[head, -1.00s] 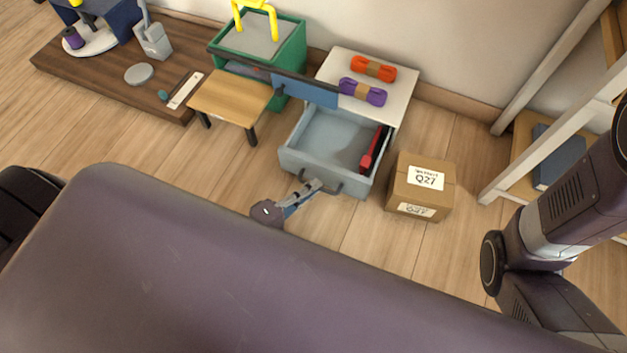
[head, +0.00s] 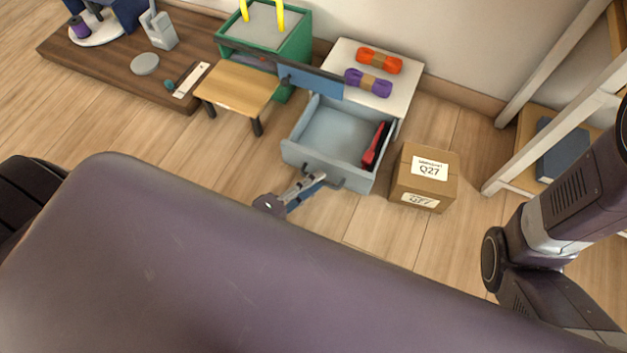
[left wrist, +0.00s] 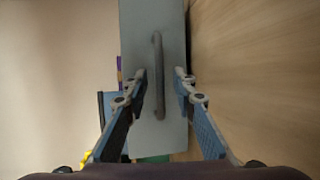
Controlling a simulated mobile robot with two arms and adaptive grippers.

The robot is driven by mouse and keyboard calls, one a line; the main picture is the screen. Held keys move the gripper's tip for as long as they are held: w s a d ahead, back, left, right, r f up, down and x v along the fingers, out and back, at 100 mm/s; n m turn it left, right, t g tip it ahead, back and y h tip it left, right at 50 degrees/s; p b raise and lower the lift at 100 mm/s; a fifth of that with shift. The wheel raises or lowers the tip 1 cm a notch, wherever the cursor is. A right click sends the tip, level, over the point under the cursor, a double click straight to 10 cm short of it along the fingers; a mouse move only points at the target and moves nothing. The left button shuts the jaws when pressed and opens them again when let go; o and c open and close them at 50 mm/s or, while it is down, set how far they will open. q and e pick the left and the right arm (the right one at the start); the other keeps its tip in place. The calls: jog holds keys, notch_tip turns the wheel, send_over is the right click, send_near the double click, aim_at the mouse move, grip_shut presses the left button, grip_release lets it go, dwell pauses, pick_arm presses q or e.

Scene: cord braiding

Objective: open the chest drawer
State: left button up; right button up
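The white-topped chest (head: 345,54) stands against the wall with its blue-grey drawer (head: 330,135) pulled well out. A red item (head: 374,146) lies inside the drawer at its right side. The dark bar handle (head: 335,182) is on the drawer front. It also shows in the left wrist view as a grey bar handle (left wrist: 158,75) on the front panel (left wrist: 141,20). My left gripper (head: 315,182) is at the handle. In the wrist view its fingers (left wrist: 161,82) are spread, one on each side of the handle, with visible gaps. My right gripper is out of view.
A cardboard box (head: 425,190) marked Q27 stands right of the drawer. A small wooden table (head: 237,88) and a green bin (head: 300,42) are to the left. Orange (head: 379,60) and purple (head: 368,82) cord bundles lie on the chest. A white shelf (head: 555,120) is at the right.

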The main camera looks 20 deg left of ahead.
pick_arm(q)
jog(key=shift+r, duration=0.15)
notch_tip(320, 180, up, 10)
dwell(0.5)
jog(key=shift+c, duration=0.4)
